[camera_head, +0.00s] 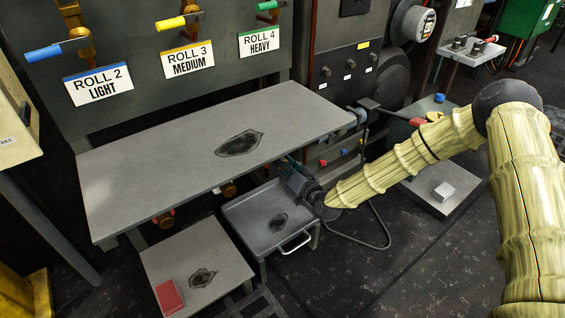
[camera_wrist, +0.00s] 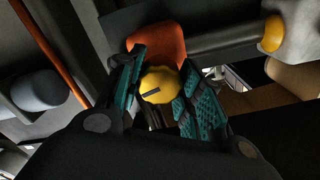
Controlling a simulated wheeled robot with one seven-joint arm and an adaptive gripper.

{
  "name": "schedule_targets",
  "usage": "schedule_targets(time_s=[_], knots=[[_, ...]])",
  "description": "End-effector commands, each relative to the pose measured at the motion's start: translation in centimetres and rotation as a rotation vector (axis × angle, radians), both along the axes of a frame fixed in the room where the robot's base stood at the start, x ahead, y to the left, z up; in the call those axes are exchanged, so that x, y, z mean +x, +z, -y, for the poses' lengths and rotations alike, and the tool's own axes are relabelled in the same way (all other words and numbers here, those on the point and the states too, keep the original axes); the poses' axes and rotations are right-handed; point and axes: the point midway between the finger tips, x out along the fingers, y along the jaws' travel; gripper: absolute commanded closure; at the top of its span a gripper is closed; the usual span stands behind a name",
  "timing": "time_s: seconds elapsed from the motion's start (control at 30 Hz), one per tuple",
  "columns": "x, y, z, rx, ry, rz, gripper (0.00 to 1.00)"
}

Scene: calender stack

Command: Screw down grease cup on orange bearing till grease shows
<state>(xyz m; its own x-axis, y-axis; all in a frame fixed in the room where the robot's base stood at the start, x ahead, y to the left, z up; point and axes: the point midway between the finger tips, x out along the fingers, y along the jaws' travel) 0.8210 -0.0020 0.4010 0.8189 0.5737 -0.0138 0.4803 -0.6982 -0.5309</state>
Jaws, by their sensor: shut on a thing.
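In the wrist view, an orange bearing block (camera_wrist: 157,40) sits at the top middle on a grey shaft. A round yellow grease cup (camera_wrist: 160,84) with a dark line across its face is in front of it. My gripper (camera_wrist: 158,78) has its two teal-padded fingers on either side of the cup, shut on it. No grease can be made out around the cup. In the head view, my gripper (camera_head: 296,178) reaches in beside the grey table's front right edge. The held cup and its bearing are hidden there.
The grey table (camera_head: 130,190) overhangs near my gripper.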

Motion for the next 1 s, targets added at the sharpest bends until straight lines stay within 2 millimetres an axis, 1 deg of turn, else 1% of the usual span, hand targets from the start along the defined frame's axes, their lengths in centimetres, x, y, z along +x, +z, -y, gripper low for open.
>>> schedule_targets(time_s=[0.2, 0.6, 0.63, 0.73, 0.77, 1.0], knots=[[0.0, -0.05, 0.06, 0.035, -0.001, -0.026, 0.88], [0.0, -0.08, 0.07, 0.041, -0.001, -0.03, 0.88], [0.01, -0.08, 0.06, 0.041, -0.001, -0.03, 0.62], [0.0, -0.07, 0.06, 0.041, -0.001, -0.03, 0.44], [0.0, -0.06, 0.05, 0.041, -0.001, -0.03, 0.42], [0.0, -0.02, 0.02, 0.04, 0.0, -0.029, 0.42]])
